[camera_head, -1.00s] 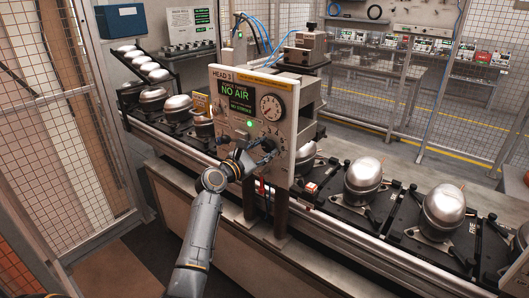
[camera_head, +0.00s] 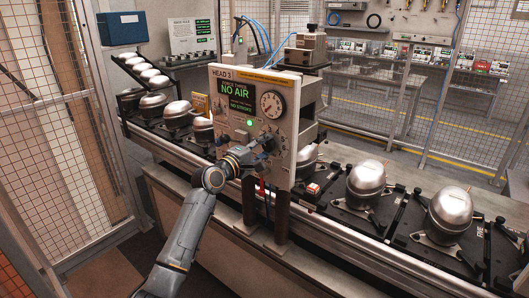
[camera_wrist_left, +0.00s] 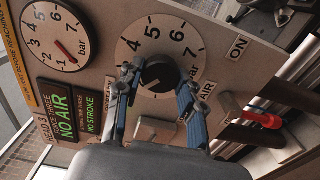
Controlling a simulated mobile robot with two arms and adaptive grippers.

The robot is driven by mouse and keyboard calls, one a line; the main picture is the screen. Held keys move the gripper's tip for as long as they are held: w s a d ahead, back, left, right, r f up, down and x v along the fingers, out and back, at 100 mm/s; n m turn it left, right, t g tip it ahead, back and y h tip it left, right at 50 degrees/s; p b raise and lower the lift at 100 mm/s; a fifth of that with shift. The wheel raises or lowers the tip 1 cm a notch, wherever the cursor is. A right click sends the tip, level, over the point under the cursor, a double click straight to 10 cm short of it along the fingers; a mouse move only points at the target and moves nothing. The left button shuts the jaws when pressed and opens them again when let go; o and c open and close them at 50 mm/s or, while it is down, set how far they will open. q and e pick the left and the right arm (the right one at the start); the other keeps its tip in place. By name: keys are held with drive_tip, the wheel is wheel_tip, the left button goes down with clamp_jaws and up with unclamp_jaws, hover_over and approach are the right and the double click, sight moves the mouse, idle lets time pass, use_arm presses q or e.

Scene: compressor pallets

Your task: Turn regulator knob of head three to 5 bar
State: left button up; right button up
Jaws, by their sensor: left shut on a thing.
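The HEAD 3 panel (camera_head: 229,73) stands upright mid-picture, its green screens reading NO AIR and NO STROKE. My left gripper (camera_wrist_left: 157,80) is shut on the black round regulator knob (camera_wrist_left: 161,73), one finger on each side. A white dial with numbers up to 7 surrounds the knob. A pale mark shows on the knob's lower left, but I cannot tell its exact setting. In the head view my left gripper (camera_head: 262,146) covers most of the knob. The bar gauge (camera_head: 272,104) sits above it; its red needle shows in the wrist view. My right gripper is out of view.
A lever with a red grip (camera_wrist_left: 262,119) is beside the dial, near an ON label. Silver compressor domes (camera_head: 364,178) stand on the conveyor (camera_head: 330,212) on both sides of the panel.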

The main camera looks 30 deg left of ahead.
use_arm(q)
drive_tip(key=m+b, duration=0.2)
drive_tip(key=m, duration=0.4)
drive_tip(key=shift+f+b, duration=0.1)
drive_tip(key=shift+b, duration=0.3)
drive_tip(key=m+b, duration=0.1)
drive_tip(key=m, duration=0.9)
drive_tip(key=shift+d, duration=0.1)
drive_tip(key=m, duration=0.5)
drive_tip(key=shift+m+p, duration=0.4)
drive_tip(key=o, duration=1.2)
